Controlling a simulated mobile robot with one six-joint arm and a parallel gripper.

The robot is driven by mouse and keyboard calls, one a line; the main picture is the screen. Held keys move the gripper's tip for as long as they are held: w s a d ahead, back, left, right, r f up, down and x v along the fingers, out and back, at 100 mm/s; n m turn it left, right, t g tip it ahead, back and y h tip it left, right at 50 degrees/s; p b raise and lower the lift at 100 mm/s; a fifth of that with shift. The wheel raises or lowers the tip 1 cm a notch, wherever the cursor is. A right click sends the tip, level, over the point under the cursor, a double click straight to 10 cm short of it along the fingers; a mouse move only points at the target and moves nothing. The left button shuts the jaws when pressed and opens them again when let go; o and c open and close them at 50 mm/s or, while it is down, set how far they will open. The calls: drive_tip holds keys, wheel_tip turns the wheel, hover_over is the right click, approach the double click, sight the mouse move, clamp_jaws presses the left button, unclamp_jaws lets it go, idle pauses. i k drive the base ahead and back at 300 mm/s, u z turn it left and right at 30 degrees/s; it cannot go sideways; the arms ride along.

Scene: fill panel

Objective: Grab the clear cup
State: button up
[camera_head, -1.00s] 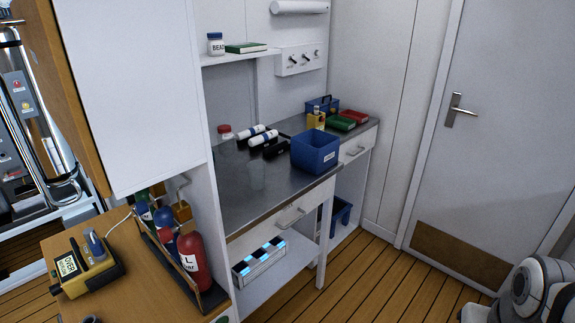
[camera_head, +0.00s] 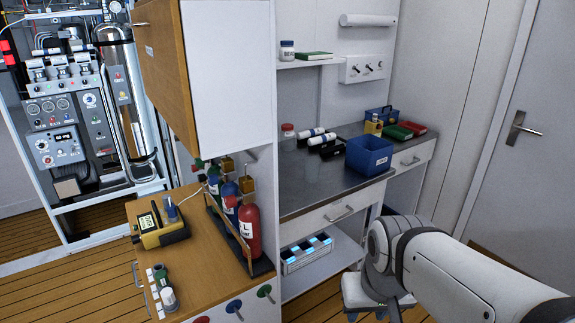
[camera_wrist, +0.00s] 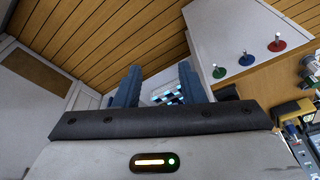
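I cannot make out a clear cup for certain in either view. A small pale cylinder (camera_head: 168,299) stands at the front left of the wooden worktop (camera_head: 195,262) in the head view; it is too small to tell whether it is clear. My gripper (camera_wrist: 157,82) shows in the wrist view with its two blue fingers apart and nothing between them. In the head view my white arm fills the lower right, away from the worktop.
A blue bin (camera_head: 369,156) sits on the metal counter (camera_head: 312,186). Wooden floor (camera_head: 60,290) is clear at left.

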sight(312, 171)
drive_tip(key=z, duration=0.95)
drive_tip(key=i, duration=1.95)
drive_tip(key=u, duration=2.35)
drive_tip(key=k, duration=0.6)
drive_tip(key=u, duration=0.25)
